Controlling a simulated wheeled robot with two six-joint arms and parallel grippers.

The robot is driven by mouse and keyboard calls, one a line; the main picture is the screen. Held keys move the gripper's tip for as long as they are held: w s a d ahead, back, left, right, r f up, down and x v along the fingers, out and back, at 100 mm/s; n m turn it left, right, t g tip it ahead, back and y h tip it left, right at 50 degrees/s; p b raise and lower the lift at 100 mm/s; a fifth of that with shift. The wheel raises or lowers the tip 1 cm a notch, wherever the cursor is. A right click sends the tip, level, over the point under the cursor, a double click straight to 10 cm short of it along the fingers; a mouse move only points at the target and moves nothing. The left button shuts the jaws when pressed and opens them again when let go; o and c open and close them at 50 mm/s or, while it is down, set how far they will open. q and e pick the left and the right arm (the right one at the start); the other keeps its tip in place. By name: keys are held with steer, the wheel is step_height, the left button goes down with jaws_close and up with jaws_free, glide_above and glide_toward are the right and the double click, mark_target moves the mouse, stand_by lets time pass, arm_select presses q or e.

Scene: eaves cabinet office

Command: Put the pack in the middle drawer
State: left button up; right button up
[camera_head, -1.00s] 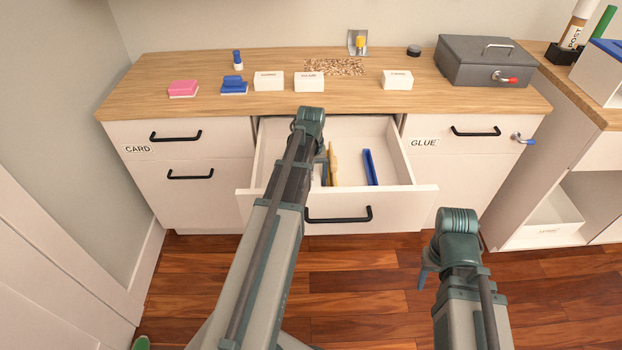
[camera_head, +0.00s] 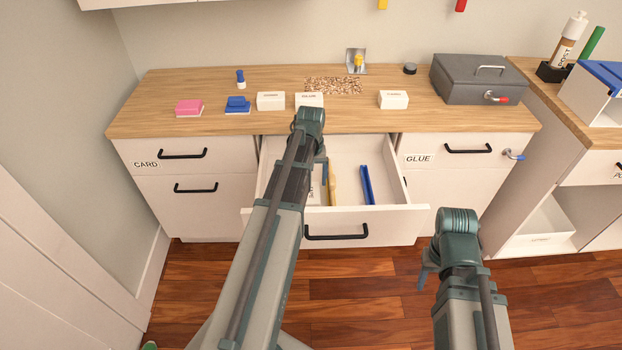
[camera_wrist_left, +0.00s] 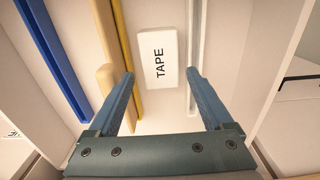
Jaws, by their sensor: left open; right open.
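The middle drawer (camera_head: 408,219) of the cabinet stands pulled open. A white pack marked TAPE (camera_wrist_left: 158,52) lies inside it, between a yellow divider and a pale one. My left gripper (camera_wrist_left: 161,76) is open above the drawer, with the pack ahead between its fingertips and no grip on it. In the head view my left arm hides most of the pack. My right gripper (camera_head: 425,272) is open and empty, low in front of the cabinet at the right.
Several white packs stand on the wooden counter (camera_head: 210,122), near a pink block (camera_head: 189,107) and a blue one (camera_head: 238,104). A grey cash box (camera_head: 478,80) stands at the right. A blue divider (camera_head: 367,185) lies in the drawer. Drawers marked CARD and GLUE are shut.

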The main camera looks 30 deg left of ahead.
mark_target(311, 193)
arm_select(q)
step_height(311, 193, up, 5)
steer(key=p, duration=0.3)
steer(key=shift+f, duration=0.15)
arm_select(e)
step_height(311, 193, up, 5)
steer(key=shift+f, duration=0.15)
arm_select(q)
steer(key=s+d+r+m+p, duration=0.1)
steer(key=s+d+r+p, duration=0.1)
steer(key=d, duration=0.4)
steer(key=s+d+r+m+p, duration=0.2)
steer(key=d, duration=0.4)
steer(key=s+d+r+m+p, duration=0.2)
steer(key=d+p, duration=0.1)
steer(key=d, duration=0.3)
steer(key=shift+s+d+r+y, duration=0.1)
steer(key=shift+d+r+y, duration=0.05)
steer(key=shift+r+y, duration=0.15)
steer(key=s+d+r+m+p, duration=0.4)
steer(key=s+d+m, duration=0.1)
steer(key=s+d, duration=0.4)
steer(key=shift+d+r+y, duration=0.2)
steer(key=shift+d+y, duration=0.1)
steer(key=shift+d, duration=0.9)
arm_select(e)
step_height(311, 193, up, 11)
